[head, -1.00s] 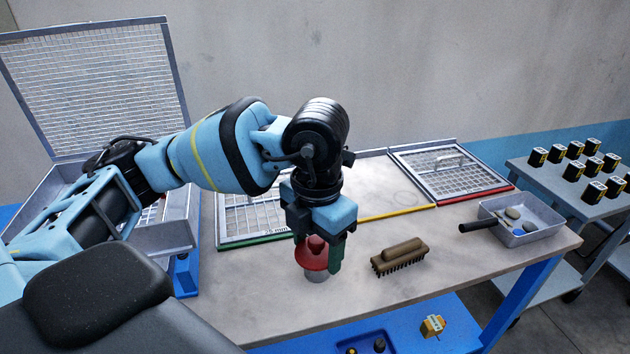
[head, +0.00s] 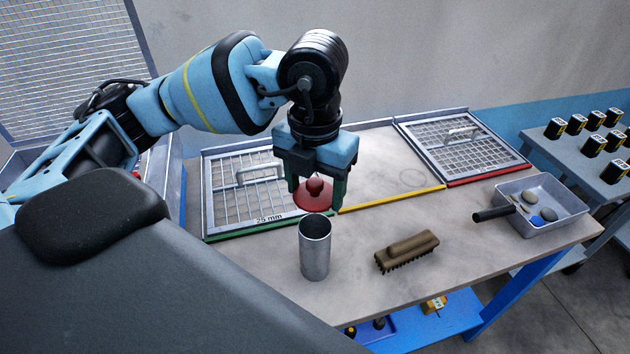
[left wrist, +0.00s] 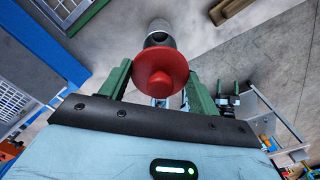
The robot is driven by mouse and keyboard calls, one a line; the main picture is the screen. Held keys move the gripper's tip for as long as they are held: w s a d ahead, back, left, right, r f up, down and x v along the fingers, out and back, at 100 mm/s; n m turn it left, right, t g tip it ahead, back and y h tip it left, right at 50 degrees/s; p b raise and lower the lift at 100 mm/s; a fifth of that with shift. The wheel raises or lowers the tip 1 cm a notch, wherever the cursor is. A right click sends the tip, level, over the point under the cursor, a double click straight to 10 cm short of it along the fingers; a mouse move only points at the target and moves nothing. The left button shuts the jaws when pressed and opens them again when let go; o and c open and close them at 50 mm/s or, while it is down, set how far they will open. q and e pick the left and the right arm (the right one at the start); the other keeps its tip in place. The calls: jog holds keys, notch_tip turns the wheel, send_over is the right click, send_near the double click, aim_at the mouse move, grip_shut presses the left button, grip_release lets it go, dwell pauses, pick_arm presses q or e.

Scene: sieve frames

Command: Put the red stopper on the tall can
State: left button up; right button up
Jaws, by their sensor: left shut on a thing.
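The red stopper (head: 314,203) is a flared disc with a knob on top. My left gripper (head: 315,192) is shut on it, and the stopper also shows between the green fingers in the left wrist view (left wrist: 160,72). The tall can (head: 315,257) is a grey metal cylinder standing upright on the table with its dark mouth open. In the head view the held stopper appears just above the can's mouth, apart from it. In the left wrist view the can (left wrist: 160,27) shows beyond the stopper, partly hidden by it. My right gripper is not in view.
A brown brush (head: 406,250) lies right of the can. A sieve frame with a green edge (head: 240,232) lies behind left, one with a red edge (head: 490,175) behind right. A metal pan (head: 560,228) with stones stands at the right. Table between can and yellow strip (head: 392,199) is clear.

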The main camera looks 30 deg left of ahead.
pick_arm(q)
jog(key=shift+w+f, duration=0.1)
jog(key=shift+f+b, duration=0.4)
jog(key=shift+f, duration=1.95)
jog(key=shift+f+b, duration=0.4)
jog(key=shift+f, duration=1)
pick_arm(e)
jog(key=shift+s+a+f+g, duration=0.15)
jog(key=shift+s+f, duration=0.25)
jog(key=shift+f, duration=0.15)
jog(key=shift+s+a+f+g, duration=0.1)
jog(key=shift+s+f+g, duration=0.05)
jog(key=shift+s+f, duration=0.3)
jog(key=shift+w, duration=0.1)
pick_arm(q)
jog(key=o, duration=1)
jog(key=shift+o, duration=0.2)
jog(key=shift+r, duration=3.95)
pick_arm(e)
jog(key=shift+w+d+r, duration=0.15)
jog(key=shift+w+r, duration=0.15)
